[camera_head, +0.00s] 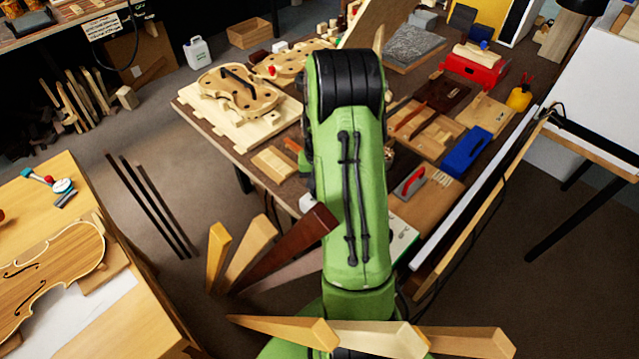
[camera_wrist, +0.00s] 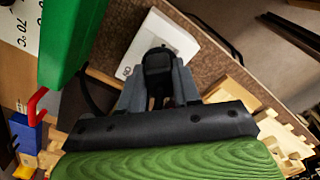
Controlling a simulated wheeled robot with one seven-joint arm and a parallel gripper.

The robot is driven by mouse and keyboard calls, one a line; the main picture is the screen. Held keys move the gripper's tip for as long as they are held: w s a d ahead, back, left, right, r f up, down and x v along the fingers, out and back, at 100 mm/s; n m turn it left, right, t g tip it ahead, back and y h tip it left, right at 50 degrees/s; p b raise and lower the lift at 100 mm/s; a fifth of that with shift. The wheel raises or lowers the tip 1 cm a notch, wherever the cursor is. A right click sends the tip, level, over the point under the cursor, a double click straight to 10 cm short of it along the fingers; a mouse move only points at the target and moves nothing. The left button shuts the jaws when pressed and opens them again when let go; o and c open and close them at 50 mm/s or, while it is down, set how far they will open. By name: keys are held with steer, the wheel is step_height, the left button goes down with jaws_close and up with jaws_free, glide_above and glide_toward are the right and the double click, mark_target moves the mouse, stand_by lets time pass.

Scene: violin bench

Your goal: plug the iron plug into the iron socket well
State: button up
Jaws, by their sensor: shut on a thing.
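In the wrist view, my gripper (camera_wrist: 158,92) is shut on a dark, blocky plug (camera_wrist: 157,64), held between its grey fingers. A white box or plate (camera_wrist: 178,36) with small dark lettering lies just beyond the plug, by the brown table edge; it may carry the iron socket well. The plug overlaps it in the picture, and I cannot tell whether they touch. No socket opening shows; the plug and fingers cover part of the white surface. In the head view my green arm hides the gripper and plug.
The brown workbench (camera_head: 232,141) holds a violin body (camera_head: 237,92), a blue box (camera_head: 467,150) and a red-handled tool (camera_head: 410,183). Wooden wedges (camera_head: 247,250) stand in front. In the wrist view, a large green shape (camera_wrist: 68,35) and a red hook-like part (camera_wrist: 36,105) are close on the left.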

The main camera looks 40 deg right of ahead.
steer(key=shift+f+b, duration=1)
steer(key=shift+f, duration=0.3)
steer(key=o, duration=1.1)
steer(key=shift+c, duration=0.2)
step_height(320, 180, up, 16)
steer(key=p, duration=0.4)
steer(key=shift+f, duration=0.15)
